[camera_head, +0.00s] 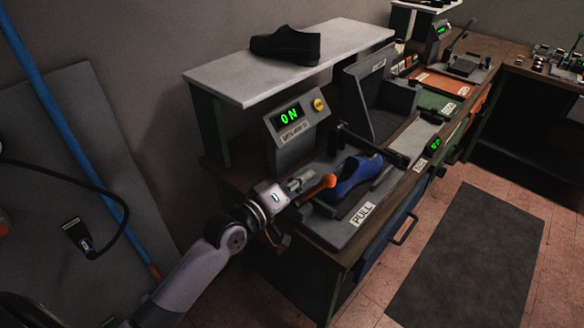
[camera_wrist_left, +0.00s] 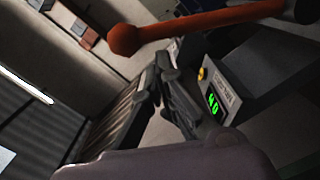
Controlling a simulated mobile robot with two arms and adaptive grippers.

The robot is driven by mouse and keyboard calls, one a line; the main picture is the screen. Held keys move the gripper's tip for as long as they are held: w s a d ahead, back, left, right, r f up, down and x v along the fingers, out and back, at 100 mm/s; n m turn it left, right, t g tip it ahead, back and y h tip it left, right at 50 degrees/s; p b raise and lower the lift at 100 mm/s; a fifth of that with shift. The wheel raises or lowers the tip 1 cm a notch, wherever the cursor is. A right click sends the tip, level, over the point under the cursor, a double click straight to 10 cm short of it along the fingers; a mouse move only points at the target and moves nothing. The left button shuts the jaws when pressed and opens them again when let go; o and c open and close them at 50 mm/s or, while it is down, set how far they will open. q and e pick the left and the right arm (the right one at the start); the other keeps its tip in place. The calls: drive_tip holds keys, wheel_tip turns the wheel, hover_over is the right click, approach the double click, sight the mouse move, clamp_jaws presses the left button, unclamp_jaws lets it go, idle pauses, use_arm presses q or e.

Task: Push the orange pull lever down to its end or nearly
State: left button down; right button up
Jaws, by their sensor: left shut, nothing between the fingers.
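The orange pull lever (camera_head: 318,187) stands at the near left end of the press, beside the PULL label (camera_head: 362,213). It also shows across the top of the left wrist view (camera_wrist_left: 200,28), with its round knob at the left end. My left gripper (camera_head: 302,181) is shut and empty, close to the lever in the head view. In the left wrist view its fingers (camera_wrist_left: 165,85) lie below the lever; whether they touch it I cannot tell. A blue shoe (camera_head: 353,175) lies in the press behind the lever. My right gripper is not in view.
The floor with a dark mat (camera_head: 475,255) is clear at the right.

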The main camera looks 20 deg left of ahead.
use_arm(q)
drive_tip(key=shift+d+f, duration=0.15)
drive_tip(key=shift+f, duration=0.05)
drive_tip(key=shift+s+d, duration=0.1)
